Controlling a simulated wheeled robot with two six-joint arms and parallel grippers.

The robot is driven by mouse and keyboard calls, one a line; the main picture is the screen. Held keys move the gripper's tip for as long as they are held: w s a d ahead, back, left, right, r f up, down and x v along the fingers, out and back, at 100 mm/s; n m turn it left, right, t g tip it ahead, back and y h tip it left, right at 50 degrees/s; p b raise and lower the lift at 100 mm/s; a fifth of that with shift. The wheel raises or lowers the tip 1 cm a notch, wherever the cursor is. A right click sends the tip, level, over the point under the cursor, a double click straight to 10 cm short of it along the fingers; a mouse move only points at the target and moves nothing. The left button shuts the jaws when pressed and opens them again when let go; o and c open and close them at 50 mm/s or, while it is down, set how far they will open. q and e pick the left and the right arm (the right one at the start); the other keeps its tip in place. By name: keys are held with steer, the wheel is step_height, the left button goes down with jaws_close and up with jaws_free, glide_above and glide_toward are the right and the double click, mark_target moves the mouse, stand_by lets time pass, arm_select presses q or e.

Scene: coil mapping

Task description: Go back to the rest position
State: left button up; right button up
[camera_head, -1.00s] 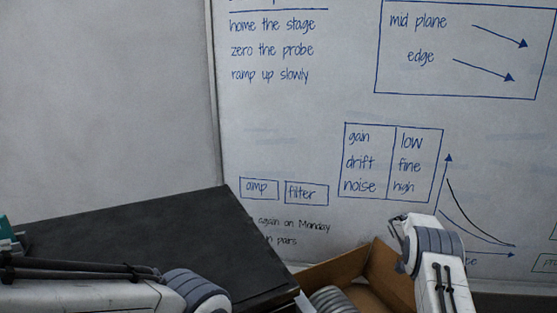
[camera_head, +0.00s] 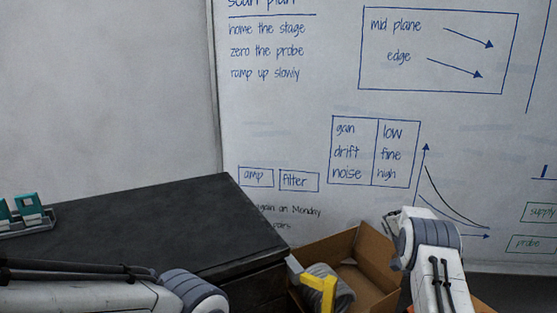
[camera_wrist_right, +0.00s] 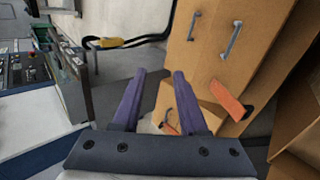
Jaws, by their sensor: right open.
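My right gripper (camera_wrist_right: 160,76) shows in the right wrist view. Its two purple-grey fingers are apart, with nothing between them. Beyond the fingers are the grey floor and a wooden cabinet. In the head view my right arm comes up at the lower right and my left arm lies across the lower left. Neither gripper's fingers show in the head view, and my left gripper is out of the picture.
A black-topped bench (camera_head: 130,225) holds a tray with teal parts (camera_head: 28,208). Beside it is an open cardboard box (camera_head: 375,250) with a grey coiled thing (camera_head: 340,285) and a yellow piece (camera_head: 322,288). An orange-wood cabinet (camera_wrist_right: 215,65) and a control panel (camera_wrist_right: 30,72) flank my right gripper.

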steer(key=s+a+r+n+t+y, duration=0.1)
steer(key=s+a+r+n+t, duration=0.2)
steer(key=a, duration=0.5)
steer(key=s+a+r+n+t+y, duration=0.1)
steer(key=s+a+r+n+t, duration=0.2)
steer(key=a, duration=0.5)
steer(key=s+a+r+n+t+y, duration=0.1)
steer(key=a+r+n+t, duration=0.15)
steer(key=a+n, duration=0.4)
steer(key=s+a+f+n+y+b, duration=0.3)
steer(key=s+a+n+b, duration=0.55)
steer(key=s+a, duration=1)
step_height(320, 180, up, 15)
steer(key=m+h+p, duration=0.1)
steer(key=p, duration=1.3)
steer(key=shift+s+d+p, duration=0.2)
steer(key=shift+s+p, duration=0.05)
steer(key=shift+p, duration=0.15)
steer(key=shift+r, duration=0.1)
